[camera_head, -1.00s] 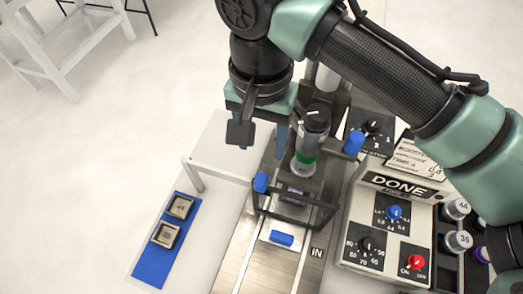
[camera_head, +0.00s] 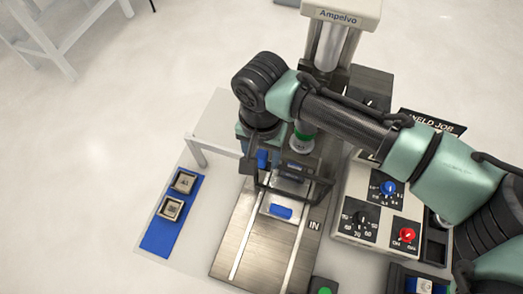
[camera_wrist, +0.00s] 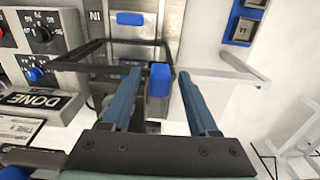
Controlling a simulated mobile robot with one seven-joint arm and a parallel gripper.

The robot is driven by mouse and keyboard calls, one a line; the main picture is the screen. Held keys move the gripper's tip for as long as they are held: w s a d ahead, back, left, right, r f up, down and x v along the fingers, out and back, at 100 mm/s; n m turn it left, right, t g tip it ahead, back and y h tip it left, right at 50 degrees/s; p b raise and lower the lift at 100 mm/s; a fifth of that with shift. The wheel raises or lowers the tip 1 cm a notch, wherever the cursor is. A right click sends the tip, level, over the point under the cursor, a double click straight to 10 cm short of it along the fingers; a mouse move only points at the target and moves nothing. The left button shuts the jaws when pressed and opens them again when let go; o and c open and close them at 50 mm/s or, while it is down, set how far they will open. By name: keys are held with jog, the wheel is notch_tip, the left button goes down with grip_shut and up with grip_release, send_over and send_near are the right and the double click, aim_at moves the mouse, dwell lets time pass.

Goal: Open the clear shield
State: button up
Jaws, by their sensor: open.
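The clear shield (camera_head: 288,189) is a see-through panel in a dark frame. It stands across the metal track of the press, in front of the green-banded weld head (camera_head: 302,139). Its frame also shows in the wrist view (camera_wrist: 118,42). A blue knob (camera_head: 262,158) is at its left side. My gripper (camera_wrist: 159,74) is open, with the blue knob (camera_wrist: 160,82) between its two blue fingers and a gap visible on each side. In the head view my gripper is mostly hidden by my arm, close to the knob.
A blue block (camera_head: 281,211) lies on the metal track in front of the shield. A blue mat with two square parts (camera_head: 185,181) is at left. The control box (camera_head: 379,222) with dials and a red knob stands right. A white bracket (camera_wrist: 232,77) is close beside my gripper.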

grip_shut()
jog(key=shift+r, duration=0.1)
dwell(1.2)
